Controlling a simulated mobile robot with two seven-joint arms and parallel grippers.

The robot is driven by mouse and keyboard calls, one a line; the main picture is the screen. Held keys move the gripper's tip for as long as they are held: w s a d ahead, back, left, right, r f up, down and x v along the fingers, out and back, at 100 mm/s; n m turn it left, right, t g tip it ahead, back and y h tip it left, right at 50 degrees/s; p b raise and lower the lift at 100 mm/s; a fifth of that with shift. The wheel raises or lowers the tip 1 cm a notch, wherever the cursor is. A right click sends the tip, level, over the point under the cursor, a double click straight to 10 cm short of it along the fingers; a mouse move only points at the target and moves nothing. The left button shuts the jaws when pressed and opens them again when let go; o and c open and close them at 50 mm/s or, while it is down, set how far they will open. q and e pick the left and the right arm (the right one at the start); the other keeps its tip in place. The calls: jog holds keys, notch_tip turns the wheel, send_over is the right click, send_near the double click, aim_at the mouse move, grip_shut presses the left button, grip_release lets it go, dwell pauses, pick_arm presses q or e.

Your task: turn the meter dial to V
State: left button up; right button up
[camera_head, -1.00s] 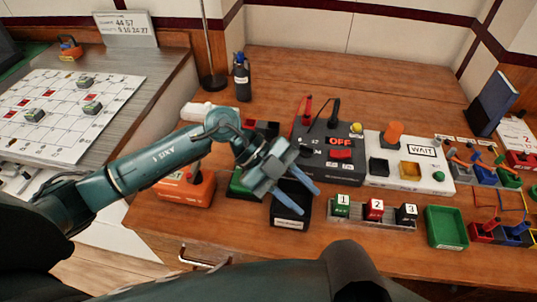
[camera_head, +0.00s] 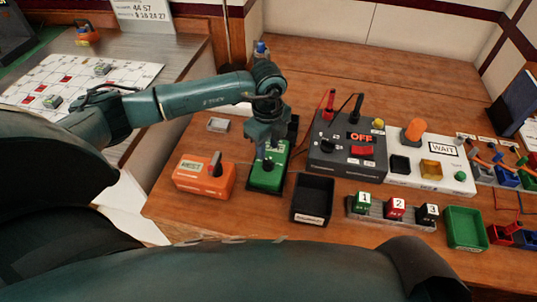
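A green box with a black dial (camera_head: 268,164) on its face lies on the wooden table; I take it to be the meter (camera_head: 264,180). Its markings are too small to read. My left gripper (camera_head: 266,150) points down over the upper part of this box, with its fingertips close to the dial. I cannot tell if they touch the dial or how far apart they are. My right gripper is not in view.
A black tray (camera_head: 312,208) lies right of the green box. Behind it stands a grey panel (camera_head: 335,160) marked OFF, with a WAIT panel (camera_head: 440,150) to its right. Numbered blocks sit on a rack (camera_head: 380,211) near a green tray (camera_head: 467,226). The back of the table is clear.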

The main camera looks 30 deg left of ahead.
aim_at(268, 160)
pick_arm(q)
notch_tip(268, 160, down, 5)
jog(key=shift+f, duration=0.1)
dwell(0.3)
grip_shut()
